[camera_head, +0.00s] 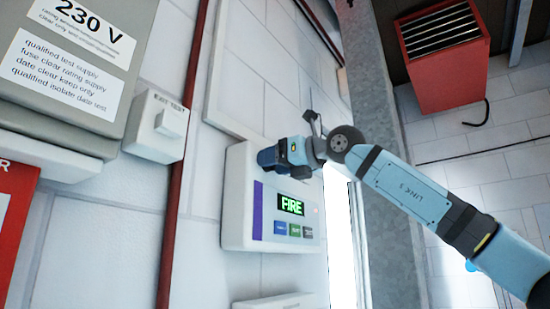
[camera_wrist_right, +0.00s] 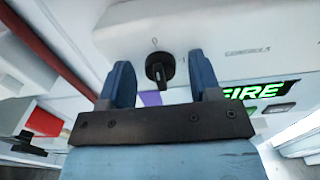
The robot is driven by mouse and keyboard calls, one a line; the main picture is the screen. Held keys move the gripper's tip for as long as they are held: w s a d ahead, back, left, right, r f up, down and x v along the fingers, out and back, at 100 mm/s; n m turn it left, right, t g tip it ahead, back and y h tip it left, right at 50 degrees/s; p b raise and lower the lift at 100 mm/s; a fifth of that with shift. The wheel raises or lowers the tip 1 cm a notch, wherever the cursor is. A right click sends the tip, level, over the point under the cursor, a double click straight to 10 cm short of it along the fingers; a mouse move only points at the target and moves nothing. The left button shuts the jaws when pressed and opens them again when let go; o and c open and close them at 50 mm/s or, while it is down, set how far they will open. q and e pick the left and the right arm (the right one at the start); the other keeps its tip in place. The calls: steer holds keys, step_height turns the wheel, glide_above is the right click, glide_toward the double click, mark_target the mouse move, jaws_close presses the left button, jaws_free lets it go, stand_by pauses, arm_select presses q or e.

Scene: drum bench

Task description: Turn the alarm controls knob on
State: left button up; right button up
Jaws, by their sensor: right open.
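The alarm controls panel (camera_head: 257,228) is a white wall box with a purple stripe, a lit green FIRE display (camera_head: 290,205) and a row of small buttons (camera_head: 294,230). Its black knob (camera_wrist_right: 159,68) shows in the right wrist view, below a small mark on the white face. My right gripper (camera_head: 271,157) is at the upper part of the panel and hides the knob in the head view. Its two blue fingers are apart, one on each side of the knob, with visible gaps. I cannot tell whether the fingertips touch the panel. My left gripper is not in view.
A white EXIT TEST switch box (camera_head: 157,127) and a grey 230 V cabinet (camera_head: 75,60) are at the left, beside a dark red pipe (camera_head: 183,150). A grey metal column (camera_head: 385,255) stands right of the panel. A red louvred box (camera_head: 440,60) is mounted at upper right.

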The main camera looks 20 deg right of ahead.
steer(key=c, duration=0.9)
